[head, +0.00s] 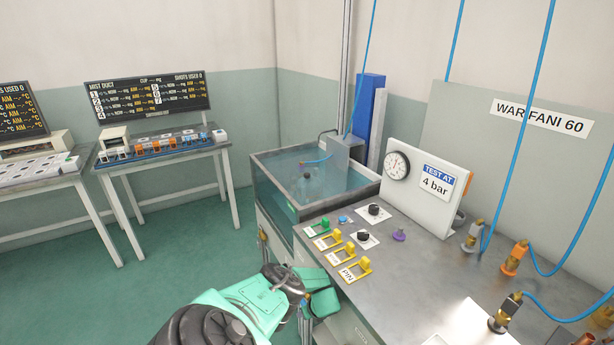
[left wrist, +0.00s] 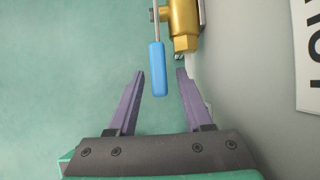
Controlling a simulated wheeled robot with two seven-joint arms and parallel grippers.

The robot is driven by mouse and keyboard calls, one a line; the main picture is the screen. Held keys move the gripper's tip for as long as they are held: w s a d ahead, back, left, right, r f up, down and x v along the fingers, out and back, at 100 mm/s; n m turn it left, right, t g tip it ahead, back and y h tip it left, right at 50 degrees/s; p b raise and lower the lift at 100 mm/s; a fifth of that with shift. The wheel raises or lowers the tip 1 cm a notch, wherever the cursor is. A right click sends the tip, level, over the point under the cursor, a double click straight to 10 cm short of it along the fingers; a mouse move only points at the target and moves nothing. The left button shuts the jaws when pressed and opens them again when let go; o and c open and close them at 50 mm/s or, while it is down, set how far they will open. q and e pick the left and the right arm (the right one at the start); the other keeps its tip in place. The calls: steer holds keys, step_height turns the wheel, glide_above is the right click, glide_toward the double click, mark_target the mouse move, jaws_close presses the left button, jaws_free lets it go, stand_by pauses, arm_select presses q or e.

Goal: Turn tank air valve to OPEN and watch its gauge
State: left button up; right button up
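In the left wrist view, a brass valve (left wrist: 184,22) with a blue lever handle (left wrist: 158,70) sits against a grey wall. The handle points towards my left gripper (left wrist: 160,74). Its two purple fingers are open, one on each side of the handle's end, with gaps visible on both sides. In the head view, my teal left arm reaches in from the bottom beside the bench, and its fingers cannot be made out. A round white gauge (head: 397,165) stands on the bench beside a "TEST AT 4 bar" sign (head: 437,182); its reading is too small to tell. My right gripper is not in view.
A water-filled glass tank (head: 270,182) adjoins the metal bench (head: 415,262). Side tables (head: 165,148) stand far left. Green floor between is clear.

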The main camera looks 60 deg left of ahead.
arm_select(q)
steer(key=shift+a, duration=0.1)
steer(key=shift+r+p, duration=0.55)
steer(key=p+v, duration=0.8)
steer(key=v, duration=0.5)
steer(key=shift+d+r+p, duration=0.15)
steer(key=shift+d+p, duration=0.25)
steer(key=shift+s, duration=0.1)
